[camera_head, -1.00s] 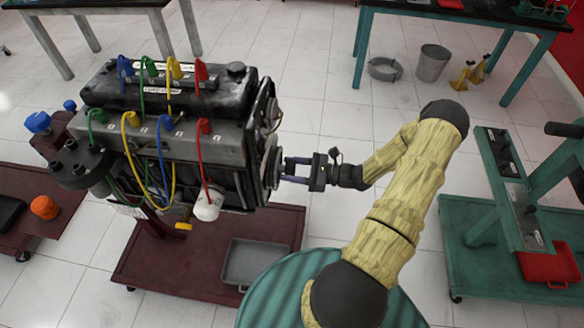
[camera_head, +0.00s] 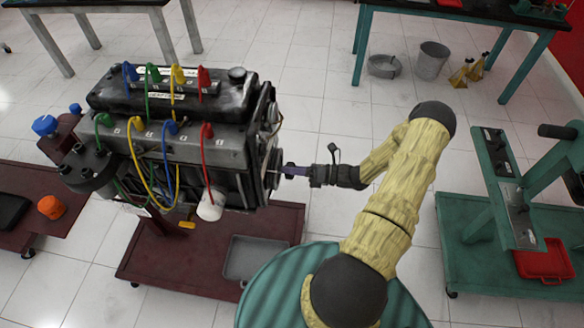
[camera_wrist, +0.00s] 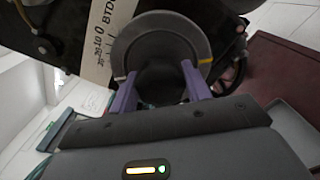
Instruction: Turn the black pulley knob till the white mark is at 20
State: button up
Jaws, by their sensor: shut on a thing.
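The black pulley knob (camera_wrist: 160,68) is at the centre of a grey pulley ring (camera_wrist: 198,38) in the wrist view. My gripper (camera_wrist: 159,72) has its two purple fingers on either side of the knob, shut on it. The white scale plate (camera_wrist: 103,42), printed with 20, 10, 0 and BTDC, is left of the ring. In the head view my gripper (camera_head: 294,171) meets the pulley on the right end of the engine (camera_head: 185,130).
The engine stands on a dark red wheeled base with a grey tray (camera_head: 257,259). Yellow, blue, green and red leads cross its side. A teal trainer stand (camera_head: 506,200) is at the right. White floor lies open behind my arm.

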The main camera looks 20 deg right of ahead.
jog(key=m, duration=0.4)
jog(key=shift+f, duration=0.1)
dwell(0.3)
jog(key=o, duration=1)
jog(key=shift+p, duration=0.3)
jog(key=b+v, duration=0.4)
jog(key=v, duration=1.3)
jog(key=shift+s+d, duration=0.15)
jog(key=shift+d, duration=0.05)
